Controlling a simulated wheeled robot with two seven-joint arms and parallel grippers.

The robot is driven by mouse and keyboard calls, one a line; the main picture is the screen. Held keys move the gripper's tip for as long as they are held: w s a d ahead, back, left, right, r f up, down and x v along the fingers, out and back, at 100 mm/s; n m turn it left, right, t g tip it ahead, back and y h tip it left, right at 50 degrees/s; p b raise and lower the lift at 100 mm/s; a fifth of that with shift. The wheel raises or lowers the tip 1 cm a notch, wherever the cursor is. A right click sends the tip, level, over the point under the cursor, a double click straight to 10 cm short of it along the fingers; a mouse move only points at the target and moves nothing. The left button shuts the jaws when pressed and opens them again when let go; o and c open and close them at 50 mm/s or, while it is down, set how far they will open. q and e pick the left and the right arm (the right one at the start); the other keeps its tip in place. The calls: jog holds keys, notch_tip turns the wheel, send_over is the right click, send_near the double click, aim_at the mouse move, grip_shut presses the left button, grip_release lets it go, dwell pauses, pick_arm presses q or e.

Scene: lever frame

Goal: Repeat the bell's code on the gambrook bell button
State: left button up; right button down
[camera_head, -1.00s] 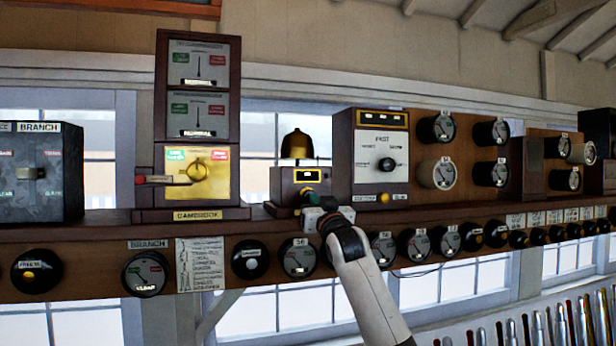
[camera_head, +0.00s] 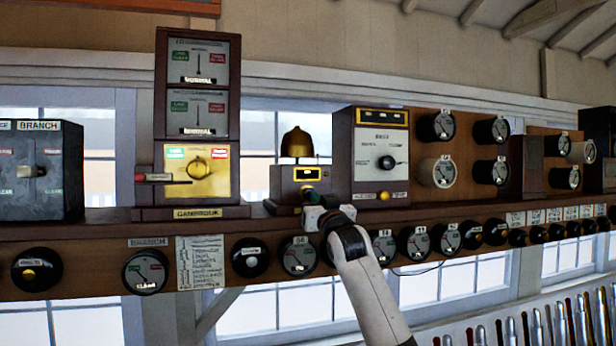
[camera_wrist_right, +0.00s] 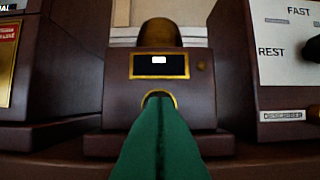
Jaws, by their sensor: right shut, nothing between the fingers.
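The bell unit (camera_head: 283,182) is a small dark wooden box with a brass dome bell (camera_head: 297,143) on top, standing on the shelf between the Gambrook instrument and the cream-faced box. In the right wrist view its front (camera_wrist_right: 118,112) has a brass-framed dark window (camera_wrist_right: 159,65) with a small white patch lit in it. Below it is a round brass button (camera_wrist_right: 174,97), mostly hidden behind my fingertips. My right gripper (camera_head: 309,193) is shut and empty, its green fingers (camera_wrist_right: 158,104) pointing at the button; I cannot tell whether they touch it. My left gripper is not in view.
The Gambrook instrument (camera_head: 197,213) with its yellow panel stands just left of the bell. A box with a dial (camera_head: 379,137) stands close on the right. Round gauges and knobs (camera_head: 250,257) line the shelf front below. A black Branch box (camera_head: 40,172) is at far left.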

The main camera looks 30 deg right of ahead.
jog(key=shift+w, duration=0.1)
dwell(1.0)
jog(key=s+b, duration=0.1)
jog(key=s, duration=0.1)
jog(key=s+a+b, duration=0.1)
jog(key=s, duration=0.2)
jog(key=shift+a, duration=0.1)
jog(key=shift+b, duration=0.3)
